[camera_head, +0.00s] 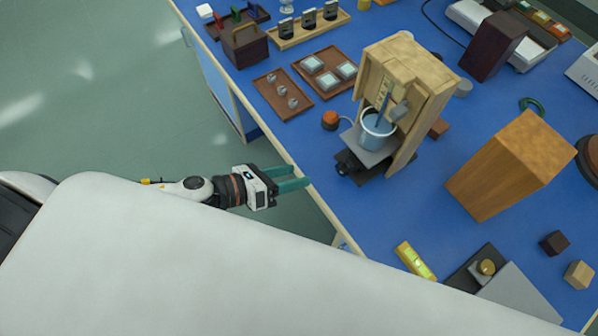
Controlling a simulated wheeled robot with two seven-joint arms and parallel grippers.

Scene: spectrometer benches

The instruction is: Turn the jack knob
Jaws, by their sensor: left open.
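The jack (372,153) stands on the blue bench under a wooden frame, with a grey top plate and a dark base. A dark part on its near left side (347,161) looks like the jack knob; its details are too small to tell. A blue-grey beaker (377,131) sits on the plate. My left gripper (297,177) is open and empty at the bench's left edge, with its green fingers pointing right. It is to the left of the jack and a little nearer, apart from it. My right gripper is not in view.
The wooden frame (437,76) rises behind the jack. A round orange-brown thing (330,120) is close to its left. Brown trays (268,97) lie further back. A large wooden block (511,165) stands right, and a yellow level (415,261) lies nearer. Bench between gripper and jack is clear.

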